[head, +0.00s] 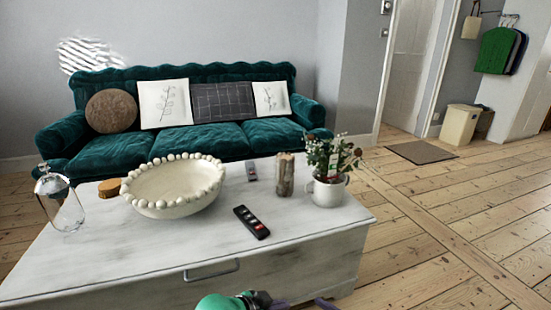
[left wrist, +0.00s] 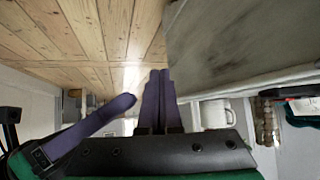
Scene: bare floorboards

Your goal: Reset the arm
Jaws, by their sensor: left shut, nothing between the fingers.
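My left gripper (head: 324,303) shows at the bottom edge of the head view, in front of the coffee table (head: 130,262). Only part of its green and dark wrist and its purple fingers is in frame. In the left wrist view the two purple fingers (left wrist: 158,85) lie together, shut and empty. Another purple part sticks out to their left. The grey-white table (left wrist: 235,45) fills the upper right of that view, close to the fingers; I cannot tell the gap. My right gripper is in neither view.
On the table are a beaded bowl (head: 175,186), a glass bottle (head: 62,203), a black remote (head: 251,222), a wooden log piece (head: 285,175) and a potted plant (head: 329,175). A green sofa (head: 190,138) stands behind. Bare floorboards (head: 440,225) lie open to the right.

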